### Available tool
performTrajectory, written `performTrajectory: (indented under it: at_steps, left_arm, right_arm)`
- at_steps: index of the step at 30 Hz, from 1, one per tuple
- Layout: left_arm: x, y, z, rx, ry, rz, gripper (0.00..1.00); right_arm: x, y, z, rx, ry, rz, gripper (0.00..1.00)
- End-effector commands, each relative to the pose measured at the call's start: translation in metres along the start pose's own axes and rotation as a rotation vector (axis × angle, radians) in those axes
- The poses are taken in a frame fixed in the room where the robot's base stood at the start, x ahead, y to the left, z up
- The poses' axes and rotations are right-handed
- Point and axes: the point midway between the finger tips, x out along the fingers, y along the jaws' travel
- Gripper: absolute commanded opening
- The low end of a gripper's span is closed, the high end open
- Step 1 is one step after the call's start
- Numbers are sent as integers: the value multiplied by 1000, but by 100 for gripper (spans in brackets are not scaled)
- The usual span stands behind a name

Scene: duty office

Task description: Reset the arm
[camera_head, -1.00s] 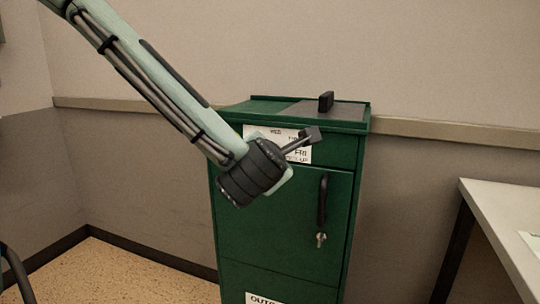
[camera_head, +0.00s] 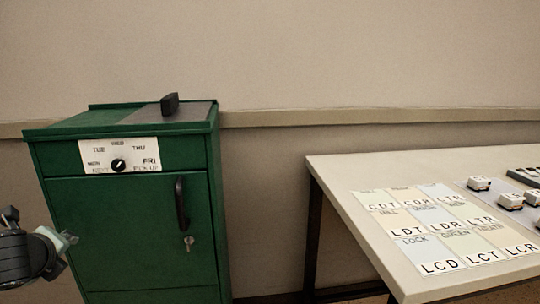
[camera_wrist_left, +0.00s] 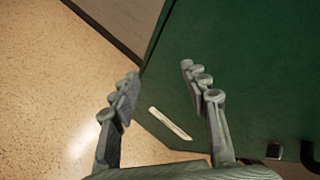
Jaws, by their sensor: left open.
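My left arm (camera_head: 35,248) shows only in part, at the lower left edge of the head view, beside the green cabinet's left side. In the left wrist view my left gripper (camera_wrist_left: 163,92) has its two grey fingers spread wide with nothing between them. Its fingers point toward the floor and the green cabinet, which fills the right of that view. A gap between the fingers and the cabinet cannot be judged. My right gripper is in neither view.
The green cabinet (camera_head: 70,225) has a day dial (camera_head: 118,165), a dark door handle (camera_head: 181,203) and a key (camera_head: 189,241). A black block (camera_head: 170,104) stands on top. A table (camera_head: 345,175) at right holds lettered cards (camera_head: 435,225) and several white blocks. Speckled floor (camera_wrist_left: 60,90) lies left of the cabinet.

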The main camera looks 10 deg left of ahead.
Motion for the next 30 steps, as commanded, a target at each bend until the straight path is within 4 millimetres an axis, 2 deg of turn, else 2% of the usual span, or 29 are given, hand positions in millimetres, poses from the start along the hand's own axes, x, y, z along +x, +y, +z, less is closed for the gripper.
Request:
performTrajectory:
  at_steps: [1,3,5,8,11,12,14,15,18,22,24,26,30]
  left_arm:
    - [12,26,-17,-138,34,39,46]
    - [24,56,-41,-314,64,88,46]
    - [32,81,-66,-465,87,135,46]
    - [39,120,-113,-707,119,224,46]
    - [38,154,-169,-943,142,324,46]
    - [36,166,-193,-1035,149,367,46]
    - [29,180,-230,-1170,155,435,46]
    - [23,188,-255,-1254,158,481,46]
    - [6,200,-311,-1443,158,588,46]
    - [-15,203,-364,-1611,149,694,46]
    - [-24,203,-381,-1668,144,731,46]
    - [-28,202,-390,-1695,141,750,46]
    - [-30,202,-395,-1711,138,760,46]
  right_arm:
    - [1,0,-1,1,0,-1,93]
    - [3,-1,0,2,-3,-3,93]
    - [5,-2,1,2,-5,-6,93]
    - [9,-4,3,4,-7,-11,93]
    - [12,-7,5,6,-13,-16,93]
    - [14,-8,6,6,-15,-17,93]
    - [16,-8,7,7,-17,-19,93]
    - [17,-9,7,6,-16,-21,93]
    - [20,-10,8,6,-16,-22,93]
    - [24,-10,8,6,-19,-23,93]
    - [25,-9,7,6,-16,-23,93]
    - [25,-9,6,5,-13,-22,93]
    - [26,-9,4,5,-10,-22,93]
